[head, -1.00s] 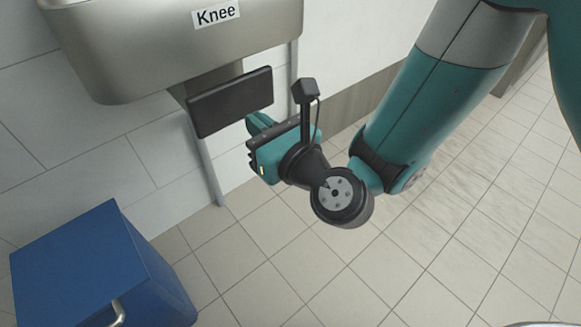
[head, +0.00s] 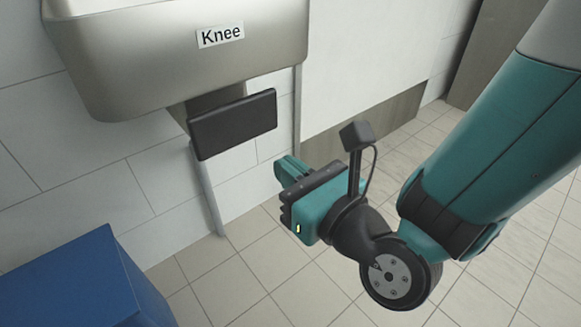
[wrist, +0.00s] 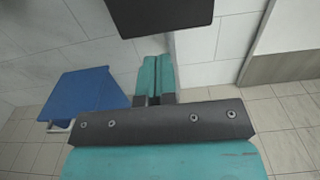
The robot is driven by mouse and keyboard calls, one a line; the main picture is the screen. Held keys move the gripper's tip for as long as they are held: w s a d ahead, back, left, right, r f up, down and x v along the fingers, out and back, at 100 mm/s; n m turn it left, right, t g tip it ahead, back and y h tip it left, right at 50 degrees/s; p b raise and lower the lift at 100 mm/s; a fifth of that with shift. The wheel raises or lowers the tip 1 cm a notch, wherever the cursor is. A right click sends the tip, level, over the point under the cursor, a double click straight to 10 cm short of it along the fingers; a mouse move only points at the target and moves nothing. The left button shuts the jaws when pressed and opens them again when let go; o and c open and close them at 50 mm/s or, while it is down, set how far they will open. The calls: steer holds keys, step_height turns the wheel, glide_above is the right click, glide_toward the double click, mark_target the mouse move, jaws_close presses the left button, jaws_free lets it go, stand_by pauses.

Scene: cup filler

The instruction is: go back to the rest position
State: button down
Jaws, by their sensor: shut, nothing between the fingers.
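My gripper (head: 289,172) is in the middle of the head view, in the air in front of the wall, below and to the right of the black knee pad (head: 233,124). A gap shows between the fingers and the pad in the head view. In the wrist view the two teal fingers (wrist: 155,78) lie together, shut and empty. The black pad (wrist: 160,12) shows at the top of the wrist view, beyond the fingertips.
A steel basin (head: 170,50) with a "Knee" label (head: 220,36) hangs on the wall above the pad. A blue box (head: 85,285) stands at lower left, also in the wrist view (wrist: 85,95). Tiled floor (head: 300,290) lies open below my arm.

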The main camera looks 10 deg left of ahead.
steer(key=s+d+r+n+g+h+p, duration=0.1)
steer(key=s+d+r+n+g+h, duration=0.2)
steer(key=d+n, duration=0.6)
steer(key=s+d+r+n+g+h+p, duration=0.1)
steer(key=s+d+n+g+h, duration=0.3)
steer(key=n, duration=0.9)
steer(key=s+d+r+n+g+h+p, duration=0.1)
steer(key=s+d+r+n+g+h, duration=0.1)
steer(key=d+n+g, duration=0.55)
step_height(320, 180, up, 37)
steer(key=n+t+p, duration=0.2)
steer(key=n+p, duration=0.1)
steer(key=p, duration=3.3)
steer(key=shift+d+r+n+t+p, duration=0.15)
steer(key=shift+r+n+t+p, duration=0.05)
steer(key=shift+n+t+p, duration=0.2)
